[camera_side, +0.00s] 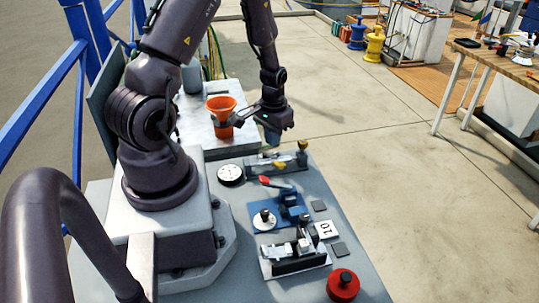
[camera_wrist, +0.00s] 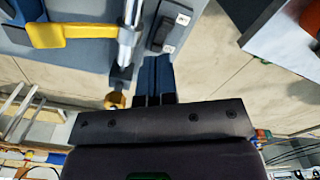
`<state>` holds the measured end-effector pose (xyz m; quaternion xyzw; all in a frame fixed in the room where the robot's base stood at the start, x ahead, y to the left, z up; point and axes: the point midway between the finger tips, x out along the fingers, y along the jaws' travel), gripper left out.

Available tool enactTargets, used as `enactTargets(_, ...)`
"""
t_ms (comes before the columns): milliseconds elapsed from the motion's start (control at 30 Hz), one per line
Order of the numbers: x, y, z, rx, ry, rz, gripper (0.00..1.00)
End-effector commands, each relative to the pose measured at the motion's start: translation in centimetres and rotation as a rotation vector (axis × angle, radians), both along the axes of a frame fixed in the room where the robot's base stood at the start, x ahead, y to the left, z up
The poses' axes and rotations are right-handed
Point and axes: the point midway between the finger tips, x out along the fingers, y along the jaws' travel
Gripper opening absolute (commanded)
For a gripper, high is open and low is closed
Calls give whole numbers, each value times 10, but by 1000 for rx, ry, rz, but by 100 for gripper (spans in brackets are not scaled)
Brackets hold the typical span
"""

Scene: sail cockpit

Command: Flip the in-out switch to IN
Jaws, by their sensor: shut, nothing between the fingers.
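The in-out switch (camera_wrist: 167,29) shows in the wrist view as a small dark rocker on a grey plate, with a small white label near each end. The lettering is too small to read, and I cannot tell which way the rocker is tipped. My gripper (camera_wrist: 154,62) is shut and empty; its blue fingers lie close together just below the switch in the picture. I cannot tell whether they touch it. In the side view my gripper (camera_side: 272,139) hangs over the far end of the bench, and I cannot make out the switch there.
A yellow lever (camera_wrist: 72,31) and a metal rod (camera_wrist: 130,35) stand left of the switch. An orange cup (camera_side: 221,106) is on the white table behind. A dial (camera_side: 230,174), a blue fixture (camera_side: 277,211) and a red knob (camera_side: 343,284) occupy the nearer bench.

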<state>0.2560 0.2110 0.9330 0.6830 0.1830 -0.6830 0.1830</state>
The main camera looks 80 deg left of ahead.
Motion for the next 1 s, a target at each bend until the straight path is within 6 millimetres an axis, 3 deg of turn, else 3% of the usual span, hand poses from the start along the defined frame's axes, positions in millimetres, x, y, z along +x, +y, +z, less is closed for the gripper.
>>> enactTargets(433, 0, 0, 34, 1, -2, 0, 0)
enactTargets(1000, -3, -2, 36, -12, 14, 12, 0)
